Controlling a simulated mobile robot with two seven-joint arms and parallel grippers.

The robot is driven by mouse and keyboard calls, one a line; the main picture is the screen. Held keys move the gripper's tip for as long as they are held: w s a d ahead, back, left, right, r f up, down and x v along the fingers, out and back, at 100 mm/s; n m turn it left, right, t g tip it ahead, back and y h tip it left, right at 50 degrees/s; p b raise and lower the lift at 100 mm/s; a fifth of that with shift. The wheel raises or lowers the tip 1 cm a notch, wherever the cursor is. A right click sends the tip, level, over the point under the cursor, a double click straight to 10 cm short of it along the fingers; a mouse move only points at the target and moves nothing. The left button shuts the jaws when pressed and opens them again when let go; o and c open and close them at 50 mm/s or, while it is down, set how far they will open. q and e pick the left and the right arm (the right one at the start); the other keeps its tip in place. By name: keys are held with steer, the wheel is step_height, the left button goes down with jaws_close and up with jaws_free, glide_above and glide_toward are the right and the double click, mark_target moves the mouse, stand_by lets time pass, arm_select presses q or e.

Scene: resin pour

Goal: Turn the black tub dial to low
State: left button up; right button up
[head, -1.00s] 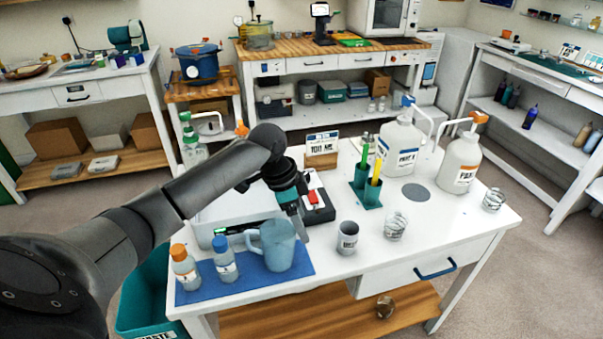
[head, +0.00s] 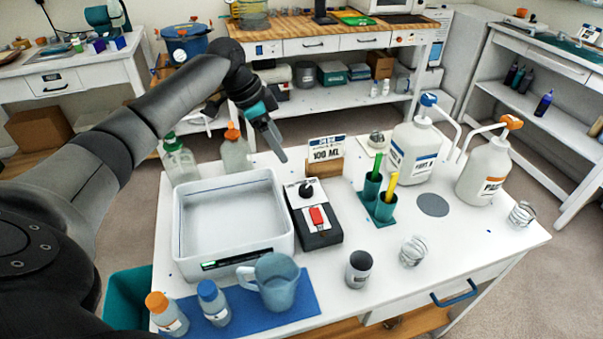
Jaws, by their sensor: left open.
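A white rectangular tub (head: 183,228) stands on the white table, with a small green-lit display (head: 237,259) on its front. A control box (head: 322,238) sits against its right side. On the box are a black dial (head: 307,190) on a pale plate and a red rocker switch (head: 318,216). The dial's markings are too small to read. My left gripper (head: 279,153) is open and empty. It hangs in the air above and behind the tub and box, apart from the dial. My right gripper is out of view.
A 100 ML sign (head: 325,156) stands behind the box. Teal holders with a green and a yellow pen (head: 379,205) stand to its right. A blue mug (head: 274,280), two small bottles and a grey cup (head: 359,270) are in front. Two pump bottles stand at the back right.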

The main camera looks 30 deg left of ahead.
arm_select(q)
steer(key=b, duration=0.1)
glide_toward(305, 188)
steer(key=b+x, duration=0.2)
steer(key=x, duration=0.5)
steer(key=shift+d+f, duration=0.15)
steer(key=shift+w+d+f, duration=0.15)
steer(key=shift+f, duration=0.35)
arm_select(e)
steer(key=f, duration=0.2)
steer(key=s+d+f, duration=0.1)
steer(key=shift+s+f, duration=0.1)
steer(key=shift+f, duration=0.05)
arm_select(q)
steer(key=shift+c, duration=0.2)
jaws_close()
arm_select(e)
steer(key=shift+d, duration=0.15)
